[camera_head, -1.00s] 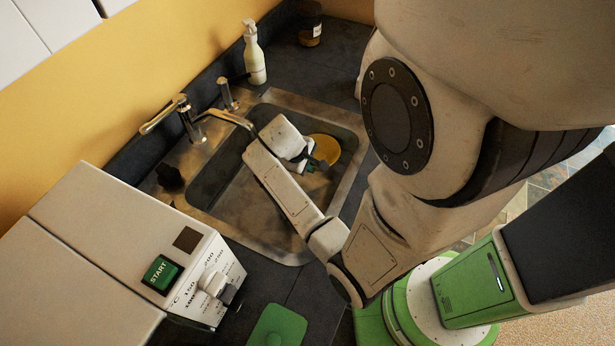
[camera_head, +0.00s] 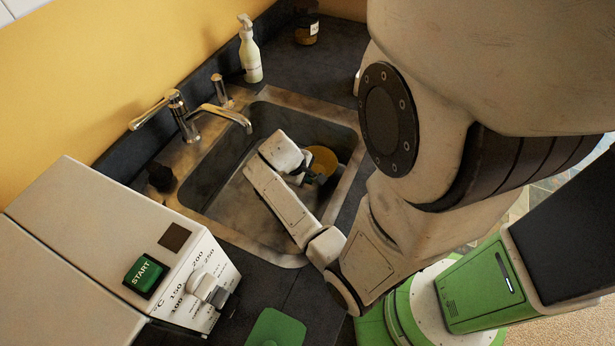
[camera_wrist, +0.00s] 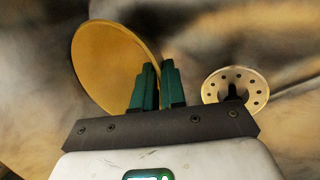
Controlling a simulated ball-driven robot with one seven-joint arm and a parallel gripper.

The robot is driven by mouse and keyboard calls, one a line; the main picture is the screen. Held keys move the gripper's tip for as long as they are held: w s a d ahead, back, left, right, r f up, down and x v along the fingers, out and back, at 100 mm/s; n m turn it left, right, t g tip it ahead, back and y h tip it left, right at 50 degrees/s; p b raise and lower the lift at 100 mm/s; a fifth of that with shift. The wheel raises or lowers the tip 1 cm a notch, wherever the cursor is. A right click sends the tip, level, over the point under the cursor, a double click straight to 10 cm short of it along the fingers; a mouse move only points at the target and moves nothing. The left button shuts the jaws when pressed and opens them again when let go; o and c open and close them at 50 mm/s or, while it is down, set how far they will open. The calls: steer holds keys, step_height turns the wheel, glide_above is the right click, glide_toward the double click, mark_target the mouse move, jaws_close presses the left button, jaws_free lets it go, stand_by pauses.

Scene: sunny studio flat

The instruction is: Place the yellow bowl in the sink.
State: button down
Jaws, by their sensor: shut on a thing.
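The yellow bowl (camera_head: 322,158) is within the sink's outline in the head view, tilted and partly hidden by my gripper (camera_head: 312,175). In the wrist view the bowl (camera_wrist: 105,62) is tipped steeply, with its rim side at the green fingers of my gripper (camera_wrist: 155,85). The fingers are shut on the bowl's edge. The steel sink (camera_head: 222,205) has its basin around my gripper and forearm. I cannot tell whether the bowl touches the basin floor.
The drain (camera_wrist: 235,84) lies right of the fingers in the wrist view. A tap (camera_head: 190,118) reaches over the basin's back-left. A soap bottle (camera_head: 249,55) and dark jar (camera_head: 306,29) stand behind. A white appliance (camera_head: 110,240) sits at left, a green item (camera_head: 277,328) in front.

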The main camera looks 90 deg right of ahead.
steer(key=c, duration=1.2)
jaws_free()
steer(key=shift+f, duration=0.1)
steer(key=v, duration=1.2)
